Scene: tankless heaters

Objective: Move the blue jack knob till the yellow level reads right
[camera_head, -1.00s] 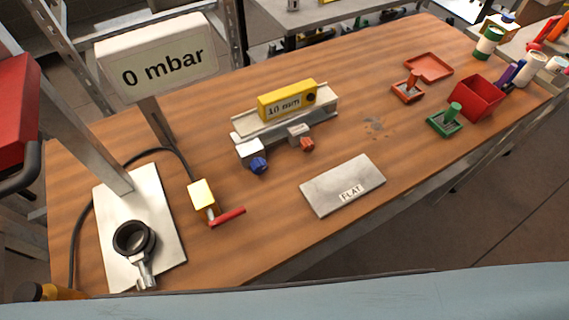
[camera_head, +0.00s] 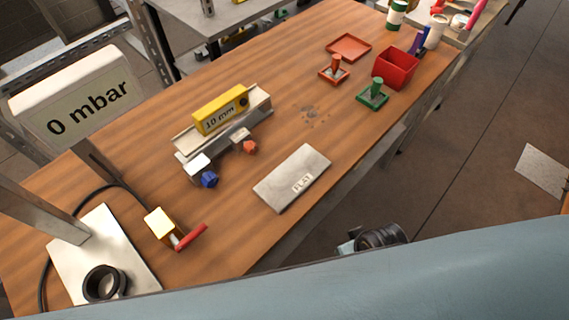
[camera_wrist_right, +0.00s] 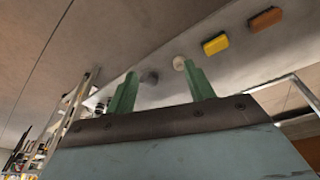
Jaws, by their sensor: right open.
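The blue jack knob (camera_head: 209,180) sits low at the front left of a grey metal rail stand (camera_head: 262,103) on the wooden bench. The yellow level (camera_head: 221,110) lies along the top of the stand. Its display looks like "10 mm". An orange-red knob (camera_head: 250,147) sits to the right of the blue one. In the right wrist view my right gripper (camera_wrist_right: 162,88) has two green fingers spread apart with nothing between them. It is away from the blue knob, which that view does not show. My left gripper is out of view.
A metal plate marked FLAT (camera_head: 285,184) lies in front of the stand. A yellow valve with a red handle (camera_head: 190,238) and a "0 mbar" display (camera_head: 87,105) are at the left. Red and green stamps and a red box (camera_head: 396,69) are at the far right.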

